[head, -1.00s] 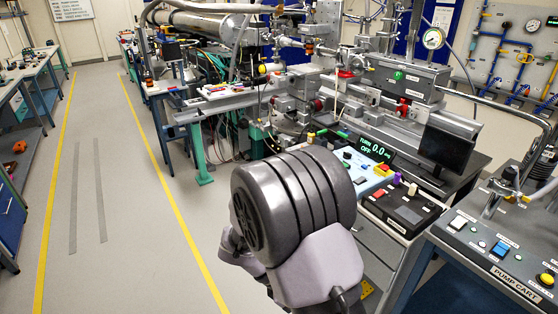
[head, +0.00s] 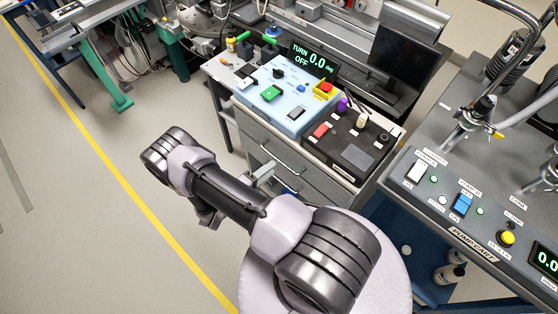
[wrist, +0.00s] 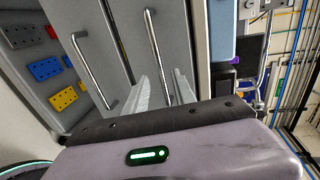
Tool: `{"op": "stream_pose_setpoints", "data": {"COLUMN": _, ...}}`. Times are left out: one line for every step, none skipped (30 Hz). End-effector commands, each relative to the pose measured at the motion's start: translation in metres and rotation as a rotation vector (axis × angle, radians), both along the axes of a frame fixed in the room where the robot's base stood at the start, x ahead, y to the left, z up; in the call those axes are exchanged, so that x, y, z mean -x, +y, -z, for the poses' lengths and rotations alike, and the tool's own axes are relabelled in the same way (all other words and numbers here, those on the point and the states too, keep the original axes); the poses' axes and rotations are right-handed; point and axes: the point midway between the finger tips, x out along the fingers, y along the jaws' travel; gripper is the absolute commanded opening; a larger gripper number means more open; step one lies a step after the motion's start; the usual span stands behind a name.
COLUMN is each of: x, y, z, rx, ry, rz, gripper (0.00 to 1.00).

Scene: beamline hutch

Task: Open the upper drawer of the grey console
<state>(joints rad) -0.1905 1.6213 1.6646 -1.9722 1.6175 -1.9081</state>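The grey console (head: 240,128) stands at the centre of the head view, with its drawer fronts facing my arm. The upper drawer (wrist: 172,35) looks shut. Its metal bar handle (wrist: 152,40) also shows in the head view (head: 285,160). The lower drawer's handle (wrist: 88,65) lies to the left in the wrist view. My gripper (wrist: 158,78) is open, with its two pale fingers on either side of the upper handle's near end in the picture. I cannot tell whether the bar is between them in depth. In the head view my gripper (head: 262,174) is close to the drawer fronts.
A blue control box (head: 285,95) and a black button panel (head: 345,140) sit on the console top. The pump cart (head: 440,170) stands close on the right. Open floor (head: 90,200) with a yellow line lies to the left.

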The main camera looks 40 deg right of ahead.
Motion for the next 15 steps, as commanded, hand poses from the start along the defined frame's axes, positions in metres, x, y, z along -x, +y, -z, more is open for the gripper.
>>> {"op": "stream_pose_setpoints", "data": {"x": 0.001, "y": -0.014, "z": 0.005, "rx": 0.000, "ry": 0.001, "rz": 0.006, "gripper": 0.32}}
{"op": "stream_pose_setpoints", "data": {"x": 0.000, "y": -0.021, "z": 0.007, "rx": -0.001, "ry": 0.001, "rz": 0.006, "gripper": 0.32}}
{"op": "stream_pose_setpoints", "data": {"x": -0.001, "y": -0.029, "z": 0.008, "rx": -0.001, "ry": 0.001, "rz": 0.005, "gripper": 0.32}}
{"op": "stream_pose_setpoints", "data": {"x": -0.001, "y": -0.035, "z": 0.009, "rx": -0.001, "ry": 0.001, "rz": 0.004, "gripper": 0.32}}
{"op": "stream_pose_setpoints", "data": {"x": -0.002, "y": -0.040, "z": 0.010, "rx": 0.000, "ry": 0.000, "rz": 0.004, "gripper": 0.32}}
{"op": "stream_pose_setpoints", "data": {"x": -0.003, "y": -0.045, "z": 0.011, "rx": 0.000, "ry": 0.000, "rz": 0.003, "gripper": 0.32}}
{"op": "stream_pose_setpoints", "data": {"x": -0.003, "y": -0.049, "z": 0.011, "rx": 0.000, "ry": 0.000, "rz": 0.003, "gripper": 0.32}}
{"op": "stream_pose_setpoints", "data": {"x": -0.004, "y": -0.052, "z": 0.012, "rx": 0.000, "ry": 0.000, "rz": 0.002, "gripper": 0.32}}
{"op": "stream_pose_setpoints", "data": {"x": -0.004, "y": -0.055, "z": 0.012, "rx": 0.000, "ry": 0.000, "rz": 0.002, "gripper": 0.32}}
{"op": "stream_pose_setpoints", "data": {"x": -0.004, "y": -0.057, "z": 0.012, "rx": 0.000, "ry": 0.000, "rz": 0.002, "gripper": 0.32}}
{"op": "stream_pose_setpoints", "data": {"x": -0.004, "y": -0.058, "z": 0.013, "rx": -0.001, "ry": 0.000, "rz": 0.001, "gripper": 0.32}}
{"op": "stream_pose_setpoints", "data": {"x": -0.004, "y": -0.060, "z": 0.013, "rx": -0.001, "ry": 0.000, "rz": 0.000, "gripper": 0.32}}
{"op": "stream_pose_setpoints", "data": {"x": -0.005, "y": -0.060, "z": 0.013, "rx": -0.001, "ry": 0.000, "rz": 0.000, "gripper": 0.32}}
{"op": "stream_pose_setpoints", "data": {"x": -0.005, "y": -0.061, "z": 0.013, "rx": -0.001, "ry": 0.000, "rz": 0.000, "gripper": 0.32}}
{"op": "stream_pose_setpoints", "data": {"x": -0.005, "y": -0.061, "z": 0.013, "rx": -0.001, "ry": 0.000, "rz": 0.000, "gripper": 0.32}}
